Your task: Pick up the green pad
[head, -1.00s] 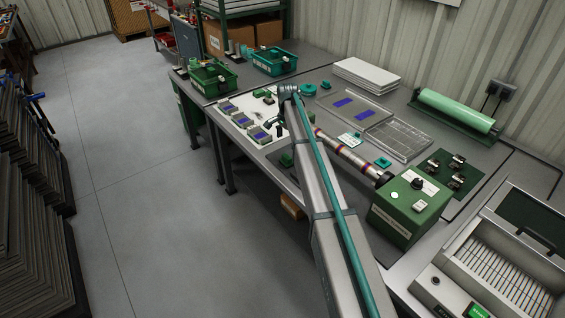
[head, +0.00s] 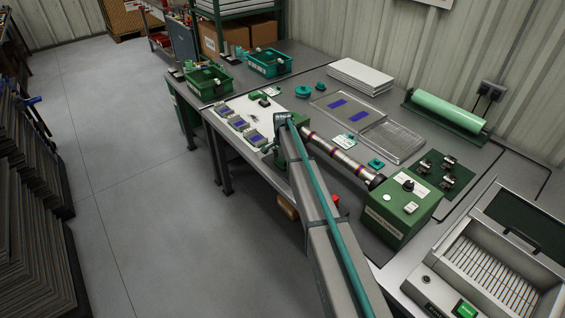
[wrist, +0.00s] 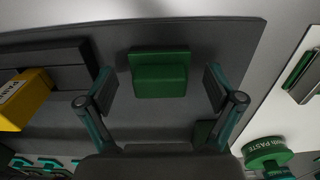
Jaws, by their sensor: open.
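In the wrist view a green block-shaped pad (wrist: 160,75) sits on a dark grey surface near its edge. My gripper (wrist: 160,87) is open, with one finger to the left of the pad and one to the right. Gaps show on both sides, so neither finger touches it. I cannot make out the pad in the head view, where my arm covers part of the bench front.
In the wrist view a yellow box (wrist: 22,97) lies left by dark bars, and a green paste tub (wrist: 266,151) is at lower right. In the head view a roller (head: 338,154) and a green control box (head: 402,211) stand right of my arm.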

